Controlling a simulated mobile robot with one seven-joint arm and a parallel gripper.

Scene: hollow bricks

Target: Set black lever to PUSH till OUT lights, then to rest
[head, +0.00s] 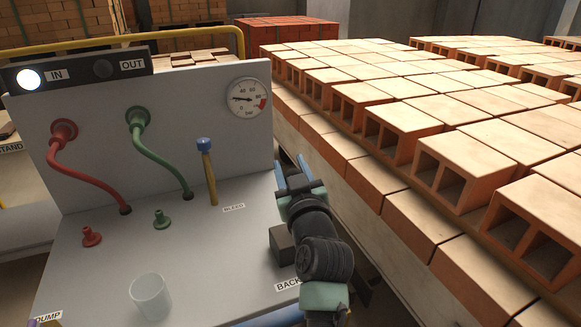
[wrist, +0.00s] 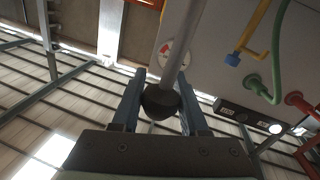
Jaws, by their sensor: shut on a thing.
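The black lever's round knob (wrist: 161,101) sits between my fingers in the wrist view, on a grey rod (wrist: 181,42). My gripper (head: 292,178) is shut on this knob; it also shows in the wrist view (wrist: 160,95). In the head view my gripper hides the knob and rod; a dark block (head: 283,246) shows below it. The BACK label (head: 287,287) is at the panel's front edge; no PUSH label is visible. The OUT lamp (head: 103,69) is dark. The IN lamp (head: 28,80) is lit white.
A pressure gauge (head: 248,98) has its needle pointing left. A blue-capped yellow BLEED handle (head: 208,172) stands left of my gripper. Red (head: 82,172) and green (head: 160,160) hoses run to the panel. A clear cup (head: 150,297) stands in front. Rows of hollow bricks (head: 430,150) fill the right.

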